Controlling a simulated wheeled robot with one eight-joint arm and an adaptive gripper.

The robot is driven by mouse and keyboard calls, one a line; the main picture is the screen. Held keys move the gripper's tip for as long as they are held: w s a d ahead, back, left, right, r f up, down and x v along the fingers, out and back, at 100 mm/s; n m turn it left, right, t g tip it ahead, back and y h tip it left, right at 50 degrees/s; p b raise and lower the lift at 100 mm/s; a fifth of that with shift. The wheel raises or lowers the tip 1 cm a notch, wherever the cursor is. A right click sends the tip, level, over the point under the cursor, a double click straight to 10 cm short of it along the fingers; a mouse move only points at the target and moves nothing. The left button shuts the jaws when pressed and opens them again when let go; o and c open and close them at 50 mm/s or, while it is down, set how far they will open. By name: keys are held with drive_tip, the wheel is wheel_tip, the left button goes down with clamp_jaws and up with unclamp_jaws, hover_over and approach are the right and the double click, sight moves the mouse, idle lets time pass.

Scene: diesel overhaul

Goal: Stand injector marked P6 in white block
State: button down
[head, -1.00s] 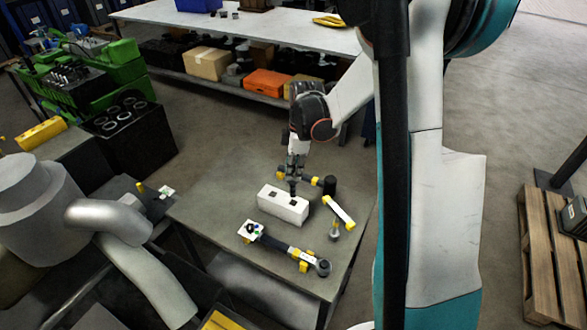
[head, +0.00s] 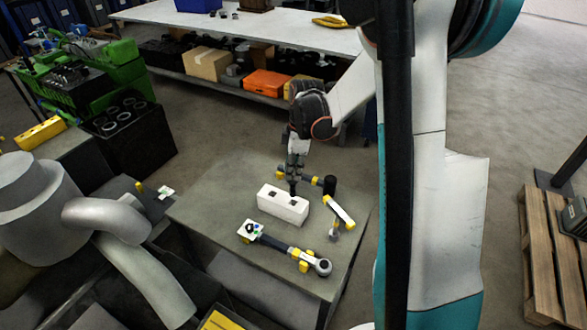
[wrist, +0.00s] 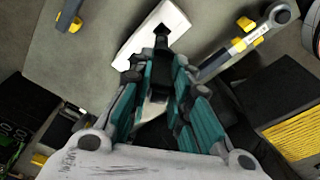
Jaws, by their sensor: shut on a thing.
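The white block (head: 270,205) lies on the grey table, with dark square openings in its top. My gripper (head: 294,184) points down above the block's right half. In the wrist view my gripper (wrist: 160,68) is shut on a slim dark part (wrist: 160,42), which I take for the injector. The part's lower end is over or at the block (wrist: 143,35); I cannot tell whether it has entered an opening. No P6 mark can be read on it.
A dark bar (head: 278,244) with a ring end and yellow supports lies in front of the block. Grey pipework (head: 105,220) is left of the table.

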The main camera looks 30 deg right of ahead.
sight(294, 195)
drive_tip(key=shift+f, duration=0.1)
drive_tip(key=shift+f+b, duration=4.15)
drive_tip(key=shift+f, duration=0.85)
drive_tip(key=c, duration=1.4)
unclamp_jaws()
drive_tip(key=shift+r, duration=0.15)
drive_tip(key=r, duration=0.4)
drive_tip(key=d+r, duration=0.1)
drive_tip(key=r, duration=0.6)
drive_tip(key=shift+s+d+r, duration=0.15)
drive_tip(key=shift+s+r, duration=0.15)
